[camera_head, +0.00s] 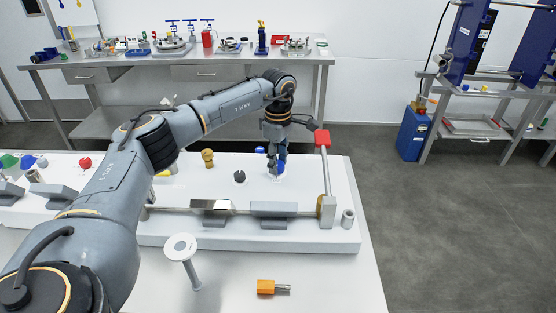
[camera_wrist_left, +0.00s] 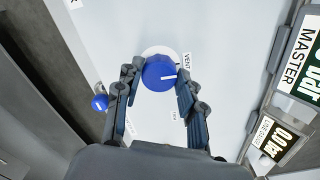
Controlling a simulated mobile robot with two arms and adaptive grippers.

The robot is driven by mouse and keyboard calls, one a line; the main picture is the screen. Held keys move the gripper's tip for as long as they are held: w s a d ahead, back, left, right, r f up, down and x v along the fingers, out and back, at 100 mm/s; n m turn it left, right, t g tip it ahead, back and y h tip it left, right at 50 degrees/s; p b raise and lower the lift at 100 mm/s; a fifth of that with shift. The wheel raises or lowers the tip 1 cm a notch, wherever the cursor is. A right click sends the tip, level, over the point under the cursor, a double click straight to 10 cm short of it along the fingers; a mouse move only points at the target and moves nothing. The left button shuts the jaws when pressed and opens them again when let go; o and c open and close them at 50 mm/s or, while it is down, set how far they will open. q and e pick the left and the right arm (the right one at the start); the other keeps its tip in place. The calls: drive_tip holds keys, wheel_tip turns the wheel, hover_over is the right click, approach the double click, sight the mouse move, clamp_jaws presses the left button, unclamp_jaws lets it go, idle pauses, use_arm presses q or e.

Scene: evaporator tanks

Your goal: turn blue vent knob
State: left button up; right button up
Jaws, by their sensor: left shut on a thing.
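The blue vent knob (camera_wrist_left: 158,73) sits on a white round plate beside a "VENT" label in the left wrist view. It has a white pointer line that points to the right there. My left gripper (camera_wrist_left: 157,78) has one finger on each side of the knob and is shut on it. In the head view the knob (camera_head: 277,169) is partly hidden by my left gripper (camera_head: 276,165), which reaches down onto it from above. My right gripper is not in view.
A black knob (camera_head: 239,177), a brass fitting (camera_head: 207,158) and a red-topped lever (camera_head: 323,140) stand on the same white panel. Another blue knob (camera_wrist_left: 100,102) is near the panel edge. An orange-handled part (camera_head: 266,287) lies on the table in front.

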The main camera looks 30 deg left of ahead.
use_arm(q)
drive_tip(key=o, duration=1.2)
wheel_tip(320, 180, up, 12)
